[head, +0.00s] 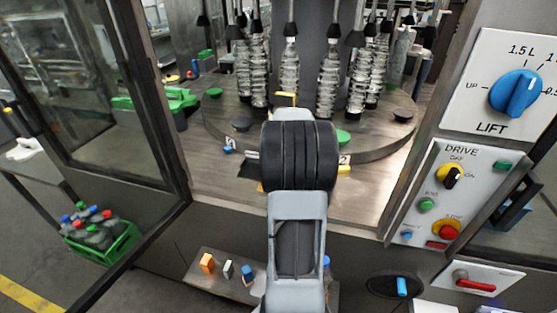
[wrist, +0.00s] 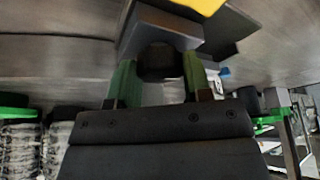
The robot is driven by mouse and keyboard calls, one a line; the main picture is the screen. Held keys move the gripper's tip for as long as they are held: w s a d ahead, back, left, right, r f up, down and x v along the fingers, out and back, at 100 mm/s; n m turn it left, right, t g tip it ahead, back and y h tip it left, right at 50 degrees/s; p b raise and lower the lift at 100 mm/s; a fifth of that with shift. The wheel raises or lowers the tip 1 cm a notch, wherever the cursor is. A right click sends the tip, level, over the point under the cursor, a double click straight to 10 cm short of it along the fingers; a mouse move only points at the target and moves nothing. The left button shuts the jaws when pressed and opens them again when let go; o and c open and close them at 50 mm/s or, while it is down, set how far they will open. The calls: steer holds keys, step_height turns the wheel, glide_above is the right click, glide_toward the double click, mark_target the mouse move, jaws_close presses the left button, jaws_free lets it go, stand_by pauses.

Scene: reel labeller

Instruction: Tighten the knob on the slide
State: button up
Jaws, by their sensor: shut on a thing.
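In the wrist view my gripper (wrist: 160,80) has its two green fingers on either side of a dark round knob (wrist: 160,62) and is shut on it. The knob sits against a grey block (wrist: 162,29), which looks like the slide. The fingers cover the knob's sides, so how tight it is cannot be seen. In the head view my arm hides the gripper and the knob.
A round metal table (head: 225,125) with several clear bottles (head: 328,82) under nozzles stands behind my arm. A control panel (head: 450,190) and a blue lift dial (head: 515,93) are at right. An open glass door frame (head: 150,90) stands at left. A green crate (head: 105,245) sits low left.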

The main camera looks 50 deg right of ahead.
steer(key=shift+c, duration=1.3)
steer(key=m+h, duration=0.1)
steer(key=m, duration=0.2)
steer(key=shift+w+a+m+g+b, duration=0.1)
steer(key=shift+w+m+g+b, duration=0.05)
steer(key=shift+m+g+b, duration=0.25)
steer(key=m+b, duration=0.1)
steer(key=m, duration=0.1)
steer(key=m+g+h+b, duration=0.1)
steer(key=m+b, duration=0.1)
steer(key=shift+w+a+f+m, duration=0.1)
steer(key=shift+w+f+m, duration=0.05)
steer(key=shift+m, duration=0.15)
steer(key=m+g+b, duration=0.1)
steer(key=m, duration=0.1)
steer(key=m+g+b, duration=0.1)
steer(key=m, duration=0.1)
steer(key=shift+w+h, duration=0.15)
steer(key=shift+h, duration=0.15)
steer(key=shift+w+r+m+g+b, duration=0.15)
steer(key=shift+m+g+b, duration=0.6)
steer(key=shift+m, duration=1.45)
steer(key=shift+g, duration=0.25)
